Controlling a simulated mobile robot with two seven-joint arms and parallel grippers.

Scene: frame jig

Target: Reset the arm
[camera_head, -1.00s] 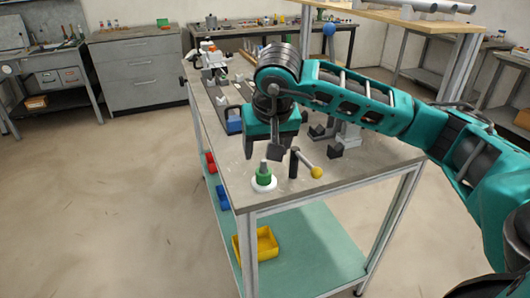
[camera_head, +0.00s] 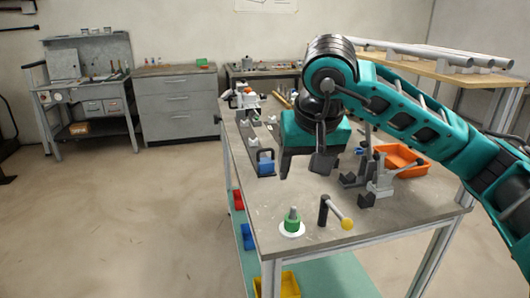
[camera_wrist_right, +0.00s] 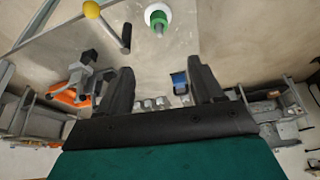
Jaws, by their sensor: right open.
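My right gripper (camera_head: 302,166) hangs above the workbench (camera_head: 275,205), pointing down. Its two dark fingers are apart with nothing between them. They also show spread in the right wrist view (camera_wrist_right: 163,88). A green bottle-like piece on a white round base (camera_head: 292,222) stands on the bench near the front corner. It also shows at the top of the right wrist view (camera_wrist_right: 158,17). My left gripper is not in view.
A blue block (camera_head: 266,163), a grey clamp fixture (camera_head: 380,178) and an orange tray (camera_head: 400,158) are on the bench near the right arm. A yellow bin (camera_head: 287,286) sits on the lower shelf. The floor to the left is clear.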

